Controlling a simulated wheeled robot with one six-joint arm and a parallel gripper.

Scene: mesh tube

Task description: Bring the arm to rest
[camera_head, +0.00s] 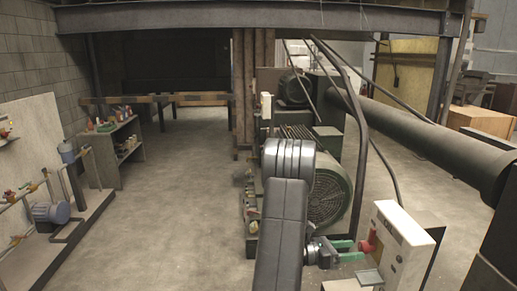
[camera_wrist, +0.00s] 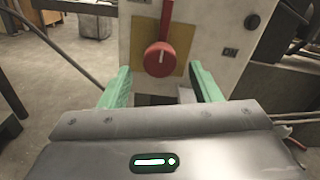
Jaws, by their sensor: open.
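My arm (camera_head: 283,225) reaches forward from the bottom middle of the head view, with its wrist bent to the right. My gripper (camera_head: 352,249) is open, its green fingers pointing at a red rotary switch (camera_head: 368,241) on a pale control box (camera_head: 403,240). In the wrist view, the fingers of my gripper (camera_wrist: 160,72) stand apart, left and right of the red switch (camera_wrist: 158,60). The switch sits on a yellow plate (camera_wrist: 176,66), its narrow handle pointing up. A visible gap lies on each side of it. Nothing is held.
A large motor-like machine (camera_head: 330,190) stands just beyond my arm. A thick dark pipe (camera_head: 425,135) runs along the right. A shelf (camera_head: 118,150) and a panel with a blue pump (camera_head: 50,212) stand at the left. The floor between (camera_head: 175,200) is clear.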

